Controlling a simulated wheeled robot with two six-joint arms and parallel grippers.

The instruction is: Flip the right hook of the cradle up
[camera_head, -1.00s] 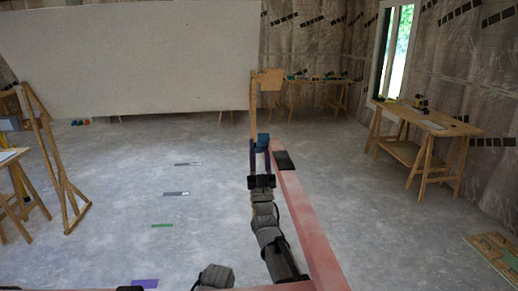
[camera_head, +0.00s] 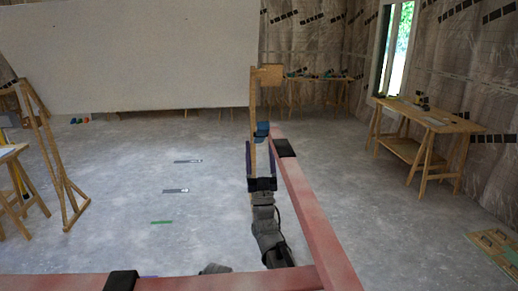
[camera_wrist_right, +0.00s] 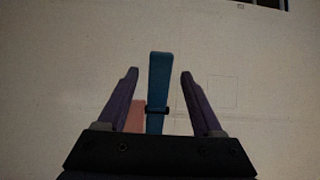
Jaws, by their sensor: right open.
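The right hook is a blue piece (camera_head: 262,131) near the far end of the cradle's red right beam (camera_head: 305,205), in front of a wooden post. In the right wrist view the blue hook (camera_wrist_right: 158,85) shows as a narrow upright bar with a dark band near its lower end, between the two fingers and apart from both. My right gripper (camera_head: 260,152) is open, with its purple fingers just below the hook in the head view; the open fingers also show in the wrist view (camera_wrist_right: 160,75). My left gripper is not in view.
A large white panel (camera_head: 130,55) stands at the back left. The wooden post with a block on top (camera_head: 271,74) rises behind the hook. A red cross beam (camera_head: 60,283) runs along the bottom. A workbench (camera_head: 425,118) stands at right. The floor left of my arm is mostly clear.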

